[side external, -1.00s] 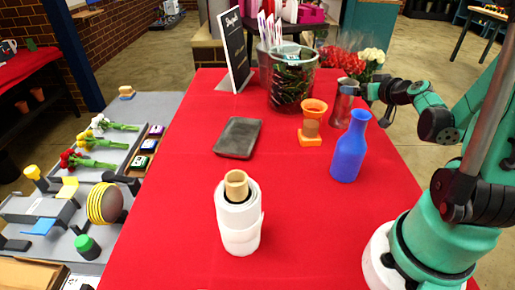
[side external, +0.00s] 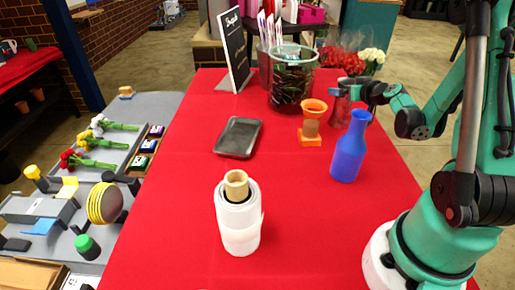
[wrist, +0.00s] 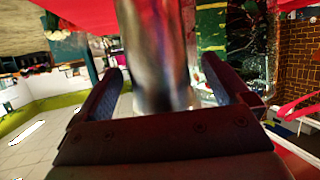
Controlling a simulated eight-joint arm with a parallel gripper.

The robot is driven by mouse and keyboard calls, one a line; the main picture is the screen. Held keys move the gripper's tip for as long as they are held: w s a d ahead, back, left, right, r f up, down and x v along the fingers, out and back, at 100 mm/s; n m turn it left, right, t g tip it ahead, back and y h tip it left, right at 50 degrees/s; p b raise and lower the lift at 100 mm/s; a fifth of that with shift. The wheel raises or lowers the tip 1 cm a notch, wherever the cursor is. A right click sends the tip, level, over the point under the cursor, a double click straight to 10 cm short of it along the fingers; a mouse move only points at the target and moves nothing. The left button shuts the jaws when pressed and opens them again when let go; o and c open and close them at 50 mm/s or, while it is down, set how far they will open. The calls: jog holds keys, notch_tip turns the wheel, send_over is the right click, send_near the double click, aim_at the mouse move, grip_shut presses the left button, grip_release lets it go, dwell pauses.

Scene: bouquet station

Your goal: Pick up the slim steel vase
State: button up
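The slim steel vase (side external: 340,112) stands upright near the right edge of the red table, behind the blue bottle. My gripper (side external: 352,88) is at the upper part of the vase and partly covers it in the side view. In the wrist view, the shiny vase (wrist: 158,55) rises between the two dark fingers of my gripper (wrist: 163,75). The fingers are spread, with a gap visible on each side of the vase. Contact with the vase cannot be made out.
A blue bottle (side external: 349,150) stands just in front of the vase. An orange-topped hourglass-shaped piece (side external: 312,122) is close on its left. A glass bucket (side external: 291,80) is behind. A grey tray (side external: 238,137) and white roll (side external: 239,220) are further left, with bare table between.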

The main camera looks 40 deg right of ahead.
grip_shut()
jog(key=shift+r, duration=0.15)
